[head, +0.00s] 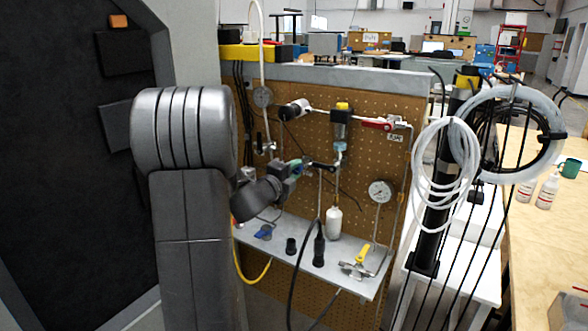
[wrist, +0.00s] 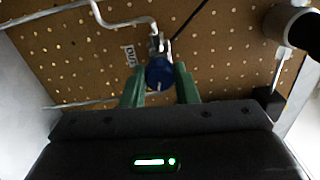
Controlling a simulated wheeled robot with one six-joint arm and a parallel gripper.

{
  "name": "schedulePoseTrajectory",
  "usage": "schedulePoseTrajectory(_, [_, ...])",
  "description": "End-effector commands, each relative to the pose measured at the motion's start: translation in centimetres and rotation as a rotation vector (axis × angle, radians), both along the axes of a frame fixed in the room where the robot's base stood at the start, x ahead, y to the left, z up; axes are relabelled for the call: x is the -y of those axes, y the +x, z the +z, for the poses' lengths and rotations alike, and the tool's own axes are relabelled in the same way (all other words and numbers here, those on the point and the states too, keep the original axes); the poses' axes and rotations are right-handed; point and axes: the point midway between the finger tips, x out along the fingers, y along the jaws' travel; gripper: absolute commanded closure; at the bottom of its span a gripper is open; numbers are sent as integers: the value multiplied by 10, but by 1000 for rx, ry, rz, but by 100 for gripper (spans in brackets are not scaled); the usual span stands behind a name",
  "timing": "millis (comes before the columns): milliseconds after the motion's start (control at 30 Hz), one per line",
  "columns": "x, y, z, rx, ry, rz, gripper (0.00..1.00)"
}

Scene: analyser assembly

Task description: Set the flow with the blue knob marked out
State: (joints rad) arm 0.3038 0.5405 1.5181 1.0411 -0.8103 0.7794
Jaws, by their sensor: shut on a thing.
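In the wrist view, the blue knob (wrist: 159,74) sits on a metal valve body on the perforated board, with a thin white line on its face. The green fingers of my gripper (wrist: 160,88) are on either side of it and shut on it. A small white label (wrist: 129,55) is beside the knob; its lettering is hard to read. In the head view, my gripper (head: 297,167) is in front of the pegboard, just left of the black-handled fitting. The knob is hidden or too small to make out there.
The pegboard (head: 370,150) carries a red-handled valve (head: 377,123), a filter with a yellow top (head: 341,116) and a round gauge (head: 380,191). The metal shelf (head: 337,270) below holds a white bottle (head: 333,223), a blue part (head: 263,232) and a yellow-handled valve (head: 362,255). Coiled hoses (head: 447,165) hang at right.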

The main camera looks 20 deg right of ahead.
Motion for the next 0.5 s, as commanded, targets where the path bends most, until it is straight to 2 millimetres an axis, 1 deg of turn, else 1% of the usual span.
schedulePoseTrajectory(500, [0,0,1,-409,-273,1,96])
